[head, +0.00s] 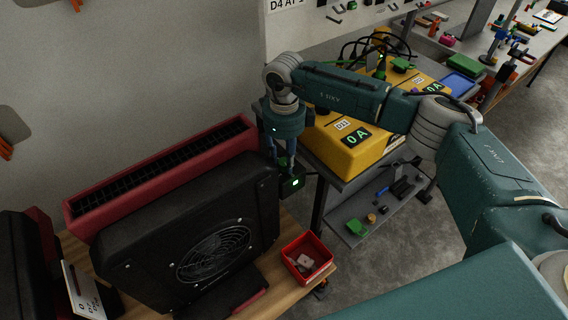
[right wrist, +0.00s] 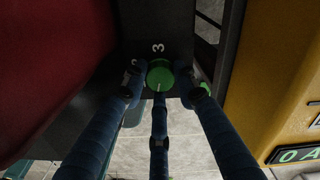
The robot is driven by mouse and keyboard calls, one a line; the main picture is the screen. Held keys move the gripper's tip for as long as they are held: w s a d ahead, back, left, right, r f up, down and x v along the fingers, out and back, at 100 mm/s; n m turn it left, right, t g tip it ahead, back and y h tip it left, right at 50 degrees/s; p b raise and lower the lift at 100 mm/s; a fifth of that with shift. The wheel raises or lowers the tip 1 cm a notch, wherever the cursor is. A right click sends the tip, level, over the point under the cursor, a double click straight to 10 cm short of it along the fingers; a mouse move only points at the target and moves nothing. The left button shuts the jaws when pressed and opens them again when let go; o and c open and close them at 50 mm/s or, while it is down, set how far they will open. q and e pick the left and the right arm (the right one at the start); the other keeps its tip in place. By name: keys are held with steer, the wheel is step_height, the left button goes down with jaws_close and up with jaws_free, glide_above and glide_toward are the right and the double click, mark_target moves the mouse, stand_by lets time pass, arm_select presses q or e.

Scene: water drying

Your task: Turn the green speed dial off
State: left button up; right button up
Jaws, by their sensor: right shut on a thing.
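The green speed dial (right wrist: 160,75) shows in the right wrist view on a dark panel, with a white 3 above it and a partly hidden 2 at its left. A pale mark shows on its lower part. My right gripper (right wrist: 160,93) is shut on the dial, with two blue fingers at its sides and one below. In the head view, my right gripper (head: 284,166) reaches down to a small dark box (head: 291,185) with a green light, at the right side of the large black fan unit (head: 190,235). The dial is hidden there. My left gripper is not in view.
A red slotted unit (head: 160,170) stands behind the fan. A red bin (head: 307,258) with small items sits on the wooden bench in front. A yellow box (head: 350,148) reading "0 A" stands close to my right gripper, on a grey cart.

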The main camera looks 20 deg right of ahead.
mark_target(284, 161)
steer(key=shift+w+n+b, duration=0.1)
steer(key=shift+n+b, duration=0.3)
steer(key=shift+n, duration=0.1)
steer(key=shift+r, duration=0.1)
steer(key=o, duration=0.9)
steer(key=shift+c, duration=0.2)
step_height(284, 161, up, 12)
